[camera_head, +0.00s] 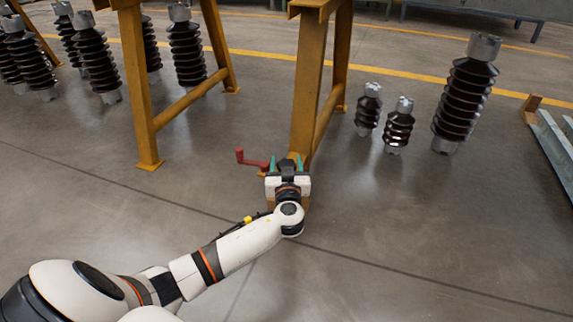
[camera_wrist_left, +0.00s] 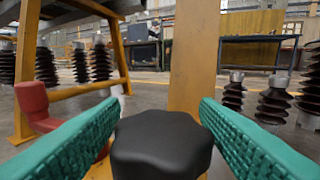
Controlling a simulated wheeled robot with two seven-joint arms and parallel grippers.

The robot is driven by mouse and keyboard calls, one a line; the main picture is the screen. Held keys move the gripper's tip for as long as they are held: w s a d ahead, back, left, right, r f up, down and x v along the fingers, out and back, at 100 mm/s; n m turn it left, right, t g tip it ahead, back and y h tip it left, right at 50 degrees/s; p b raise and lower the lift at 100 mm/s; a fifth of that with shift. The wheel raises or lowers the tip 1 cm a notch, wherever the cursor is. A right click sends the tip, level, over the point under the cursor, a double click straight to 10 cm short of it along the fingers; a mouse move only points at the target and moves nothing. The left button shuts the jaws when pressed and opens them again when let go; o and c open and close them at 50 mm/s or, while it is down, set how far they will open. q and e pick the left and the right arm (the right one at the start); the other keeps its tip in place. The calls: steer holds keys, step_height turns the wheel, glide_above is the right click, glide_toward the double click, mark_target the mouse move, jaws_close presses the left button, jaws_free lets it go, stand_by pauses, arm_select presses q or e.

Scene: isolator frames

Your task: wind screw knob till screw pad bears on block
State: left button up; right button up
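The black lobed screw knob (camera_wrist_left: 160,145) stands upright low in the middle of the left wrist view, and a small dark part of it shows in the head view (camera_head: 287,165). My left gripper (camera_head: 286,166) is over it, with its green fingers (camera_wrist_left: 160,110) apart, one on each side of the knob. In the head view a narrow gap seems to lie between fingers and knob; contact cannot be made out. The screw pad is hidden. A tan piece (camera_head: 305,204) shows partly beneath the gripper; I cannot tell if it is the block. My right gripper is out of view.
A red crank handle (camera_head: 252,160) sticks out just left of the gripper. A yellow trestle leg (camera_head: 308,90) rises right behind it, and another yellow frame (camera_head: 140,90) stands to the left. Brown ribbed insulators (camera_head: 465,95) stand beyond. The floor at right front is clear.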

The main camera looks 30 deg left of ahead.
arm_select(q)
steer(key=c, duration=0.6)
steer(key=shift+f+h, duration=0.1)
steer(key=shift+h, duration=0.2)
steer(key=shift+s+f+m+t+h+b, duration=0.1)
steer(key=shift+m+t+h+b, duration=0.45)
steer(key=shift+m+t+h, duration=0.45)
steer(key=m+h, duration=0.2)
steer(key=h, duration=0.2)
steer(key=shift+m+t, duration=0.4)
steer(key=m+h, duration=0.1)
steer(key=h, duration=0.2)
steer(key=shift+r+m, duration=0.2)
steer(key=shift+m, duration=0.2)
steer(key=m+h+p, duration=0.1)
steer(key=h, duration=0.1)
steer(key=shift+a+r+m+h, duration=0.1)
steer(key=shift+m+h, duration=0.2)
steer(key=m+h+p, duration=0.1)
steer(key=h, duration=0.1)
steer(key=shift+m+h+p, duration=0.3)
steer(key=shift+p, duration=0.1)
steer(key=shift+m+g+h+p, duration=0.3)
steer(key=shift+m+h, duration=0.2)
steer(key=shift+h, duration=0.2)
